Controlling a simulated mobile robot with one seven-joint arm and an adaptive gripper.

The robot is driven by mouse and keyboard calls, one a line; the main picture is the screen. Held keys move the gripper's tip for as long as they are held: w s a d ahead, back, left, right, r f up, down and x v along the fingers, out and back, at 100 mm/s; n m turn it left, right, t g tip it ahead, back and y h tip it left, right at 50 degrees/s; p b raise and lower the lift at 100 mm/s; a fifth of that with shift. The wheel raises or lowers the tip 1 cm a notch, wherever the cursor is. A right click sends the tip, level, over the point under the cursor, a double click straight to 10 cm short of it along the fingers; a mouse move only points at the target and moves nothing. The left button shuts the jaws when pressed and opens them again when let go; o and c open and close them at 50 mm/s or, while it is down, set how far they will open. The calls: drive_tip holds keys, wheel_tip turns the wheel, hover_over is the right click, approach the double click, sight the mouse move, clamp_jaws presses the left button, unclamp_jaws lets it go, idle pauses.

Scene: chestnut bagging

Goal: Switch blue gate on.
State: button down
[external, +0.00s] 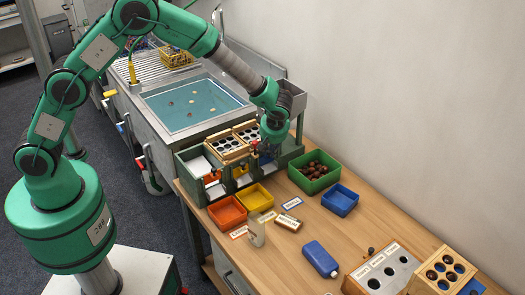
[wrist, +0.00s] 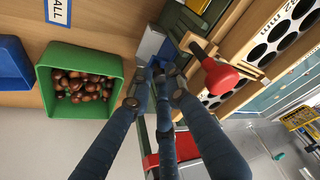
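The sorting unit is a green frame (external: 190,160) holding wooden trays with round holes (external: 233,142), at the back end of the bench. My gripper (external: 268,152) is at the unit's right end, pointing down. In the wrist view my gripper (wrist: 157,74) has long blue-grey fingers that come close together at a small blue part (wrist: 150,63), which may be the blue gate. The fingertips partly cover it, and I cannot tell whether they touch or grip it. A red knob (wrist: 219,77) on a lever stands just right of the fingertips. The gate's position is not clear.
A green bin of chestnuts (external: 315,171) and a blue bin (external: 340,199) stand right of the unit. Orange (external: 227,212) and yellow (external: 254,198) bins sit in front. A blue bottle (external: 320,258) lies on the bench. A sink (external: 195,103) is behind.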

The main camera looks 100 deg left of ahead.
sight(270, 153)
drive_tip(key=shift+w+r, duration=0.1)
drive_tip(key=shift+r, duration=1.8)
drive_tip(key=shift+a, duration=0.1)
drive_tip(key=c, duration=1.9)
unclamp_jaws()
drive_tip(key=shift+r, duration=0.1)
drive_tip(key=v, duration=1.1)
drive_tip(key=shift+w+d+r, duration=0.1)
drive_tip(key=shift+d+r, duration=0.2)
drive_tip(key=shift+d, duration=0.05)
